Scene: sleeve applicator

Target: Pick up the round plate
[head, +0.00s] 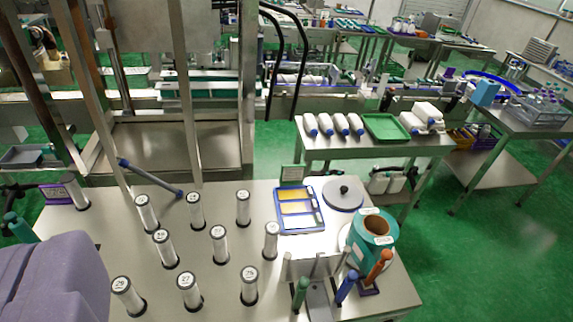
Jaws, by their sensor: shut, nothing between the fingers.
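The round plate (335,204) is a flat grey disc with a dark rim and a black knob at its centre. It lies flat on the steel table (215,280), near the far right part of the top. It sits just right of a blue-framed tray and behind a teal roll. Its top is in plain sight and nothing lies over it. I cannot make out my gripper in the head view, and nothing is seen touching the plate.
Several numbered upright cylinders (187,290) stand across the table. The teal roll (370,240) and coloured-handled tools (347,287) stand near the plate. The blue-framed tray (299,209) is beside it. A purple block (55,275) fills the lower left. Green floor (480,260) is clear at right.

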